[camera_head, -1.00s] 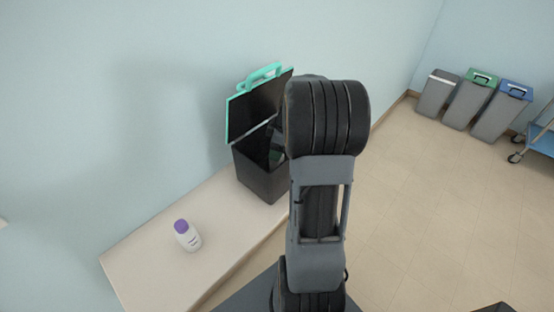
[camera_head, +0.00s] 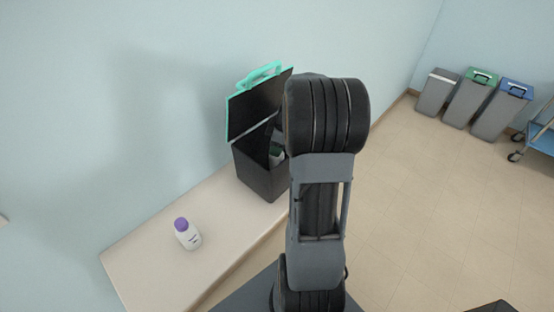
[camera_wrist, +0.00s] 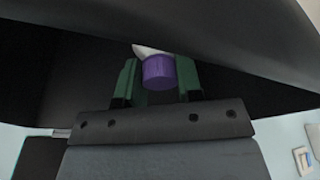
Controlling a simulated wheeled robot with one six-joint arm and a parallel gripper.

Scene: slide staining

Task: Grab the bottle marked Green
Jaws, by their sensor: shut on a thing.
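In the wrist view, my gripper (camera_wrist: 157,78) has its two green fingers on either side of a bottle with a purple cap (camera_wrist: 158,70) and a bit of white body. It is shut on this bottle; no label shows there. The dark walls of the open black box surround them. In the head view, the black box (camera_head: 262,178) with a teal-edged raised lid stands on the bench, and my arm hides part of it. A pale shape shows in its opening.
The pale bench (camera_head: 225,215) runs along the wall and is clear between the box and the standing bottle. Grey bins (camera_head: 465,105) and a blue cart (camera_head: 541,140) stand far right on open floor.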

